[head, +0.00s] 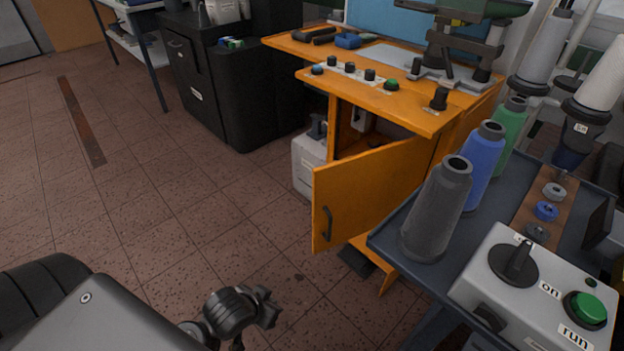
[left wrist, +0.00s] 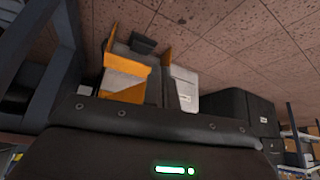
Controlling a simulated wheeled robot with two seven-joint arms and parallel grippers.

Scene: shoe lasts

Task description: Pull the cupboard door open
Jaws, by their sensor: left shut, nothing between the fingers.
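The orange cupboard door (head: 372,192) stands swung open, out from the cupboard (head: 450,112) under the orange worktop. Its dark handle (head: 327,223) is near the door's free left edge. Part of the cupboard's inside shows above and behind the door. My left gripper (head: 266,306) is at the bottom of the head view, left of and nearer than the door, apart from the handle, shut and empty. The left wrist view shows orange cupboard parts (left wrist: 125,85) at a distance; the fingers are not visible there. My right gripper is in neither view.
A grey bench (head: 385,240) with thread cones (head: 437,210) and a control box (head: 535,290) stands close on the right. A white container (head: 308,165) is on the floor behind the door. Black cabinets (head: 225,90) stand farther back. The tiled floor at left is mostly clear.

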